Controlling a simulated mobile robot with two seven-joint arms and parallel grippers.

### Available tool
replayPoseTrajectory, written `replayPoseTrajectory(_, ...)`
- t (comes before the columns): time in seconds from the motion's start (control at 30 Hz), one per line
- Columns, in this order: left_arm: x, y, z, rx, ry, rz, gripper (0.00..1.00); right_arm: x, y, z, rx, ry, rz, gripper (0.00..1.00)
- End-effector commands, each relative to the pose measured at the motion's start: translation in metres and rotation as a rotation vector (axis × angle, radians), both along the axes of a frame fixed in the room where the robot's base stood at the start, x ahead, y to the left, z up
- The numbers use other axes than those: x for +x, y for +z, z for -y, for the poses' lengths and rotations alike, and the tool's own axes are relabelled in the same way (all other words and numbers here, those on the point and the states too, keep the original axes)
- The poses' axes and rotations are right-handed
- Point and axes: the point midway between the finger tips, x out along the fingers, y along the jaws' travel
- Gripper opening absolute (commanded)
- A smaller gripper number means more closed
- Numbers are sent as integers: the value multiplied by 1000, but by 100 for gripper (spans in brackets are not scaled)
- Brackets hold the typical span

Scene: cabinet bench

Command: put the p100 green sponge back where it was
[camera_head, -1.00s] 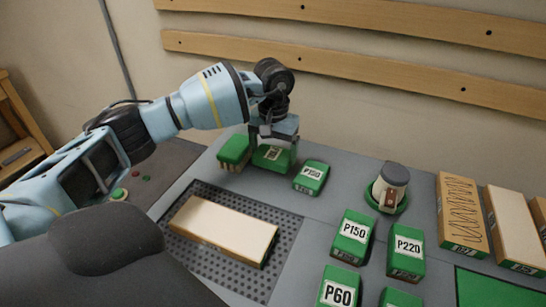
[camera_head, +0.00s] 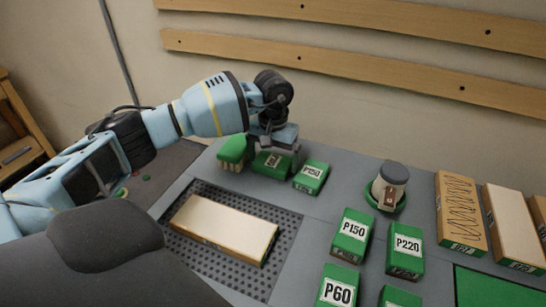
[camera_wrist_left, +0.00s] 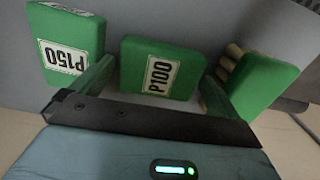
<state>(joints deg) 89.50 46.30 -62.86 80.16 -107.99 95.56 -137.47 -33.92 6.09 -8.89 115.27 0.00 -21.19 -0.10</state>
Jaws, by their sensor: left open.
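The P100 green sponge (camera_head: 271,165) rests at the back of the grey bench, between two other green blocks. Its label reads P100 in the left wrist view (camera_wrist_left: 160,72). My left gripper (camera_head: 275,153) is right above and around it, open. In the left wrist view the two fingers (camera_wrist_left: 155,88) stand apart on either side of the sponge, with gaps beside it. The gripper hides part of the sponge in the head view. My right gripper is not in view.
A P150 block (camera_head: 311,177) stands close on the right and a green block with a tan underside (camera_head: 232,152) close on the left. A wooden board (camera_head: 224,229) lies on the perforated mat (camera_head: 285,247) in front. More labelled blocks (camera_head: 351,235) and a grey-topped canister (camera_head: 390,184) are farther right.

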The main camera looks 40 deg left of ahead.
Motion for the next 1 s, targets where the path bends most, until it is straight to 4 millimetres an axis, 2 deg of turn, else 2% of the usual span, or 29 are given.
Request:
replayPoseTrajectory(0.17,1,21,0,-1,-1,4,100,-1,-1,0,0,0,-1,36)
replayPoseTrajectory(0.4,1,70,0,-2,0,6,100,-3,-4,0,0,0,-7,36)
replayPoseTrajectory(0.6,1,103,0,0,-1,3,100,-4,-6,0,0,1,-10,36)
replayPoseTrajectory(0.8,1,119,0,0,-1,1,100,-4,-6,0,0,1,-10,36)
replayPoseTrajectory(1.0,0,122,0,-1,-1,1,100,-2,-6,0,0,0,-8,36)
